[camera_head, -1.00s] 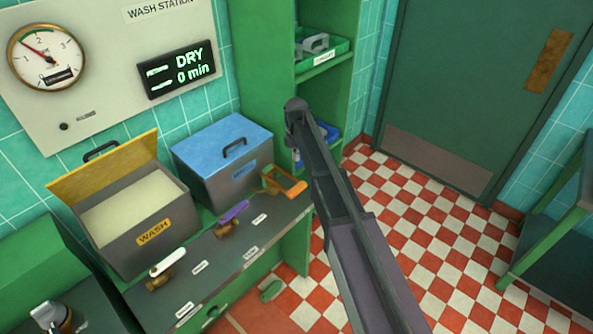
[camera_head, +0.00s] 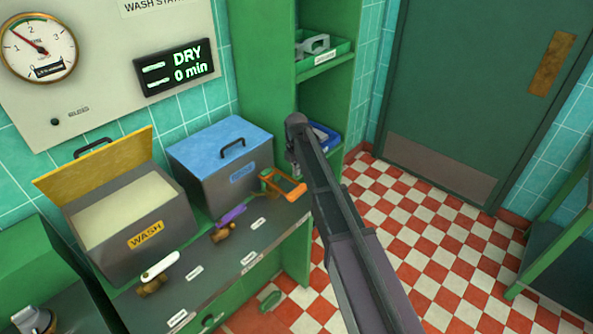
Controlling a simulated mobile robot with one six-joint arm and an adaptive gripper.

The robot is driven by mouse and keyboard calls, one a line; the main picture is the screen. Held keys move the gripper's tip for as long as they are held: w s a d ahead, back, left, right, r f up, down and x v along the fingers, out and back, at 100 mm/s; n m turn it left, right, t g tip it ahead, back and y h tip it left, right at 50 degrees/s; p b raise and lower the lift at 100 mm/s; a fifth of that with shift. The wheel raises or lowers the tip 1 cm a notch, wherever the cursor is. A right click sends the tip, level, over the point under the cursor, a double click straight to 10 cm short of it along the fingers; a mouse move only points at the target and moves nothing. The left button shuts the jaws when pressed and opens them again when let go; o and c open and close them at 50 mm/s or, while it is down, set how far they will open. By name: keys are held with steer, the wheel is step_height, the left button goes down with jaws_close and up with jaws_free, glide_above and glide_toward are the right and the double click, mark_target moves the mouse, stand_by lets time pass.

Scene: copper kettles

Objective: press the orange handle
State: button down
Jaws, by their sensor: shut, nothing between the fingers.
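A purple-handled tap (camera_head: 228,220) and a white-handled tap (camera_head: 158,270) stand left along the counter. Behind them are an open WASH box (camera_head: 135,225) and a blue-lidded box (camera_head: 220,150). Green shelves (camera_head: 262,60) rise behind my arm. Checkered floor (camera_head: 430,230) lies open at right.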

mark_target(298, 190)
steer(key=shift+f+b, duration=3.4)
steer(key=shift+f, duration=0.35)
steer(key=f+b, duration=0.1)
steer(key=f+y+b, duration=0.1)
steer(key=f+t+b, duration=0.1)
steer(key=shift+s+d, duration=0.2)
steer(key=shift+s, duration=0.05)
step_height(298, 190, down, 2)
steer(key=t+y+b, duration=0.1)
steer(key=b, duration=0.2)
steer(key=shift+f+y, duration=0.15)
steer(key=shift+y, duration=0.15)
steer(key=shift+b+x, duration=0.85)
steer(key=shift+b, duration=0.25)
steer(key=shift+s, duration=0.1)
steer(key=shift+s+d, duration=0.1)
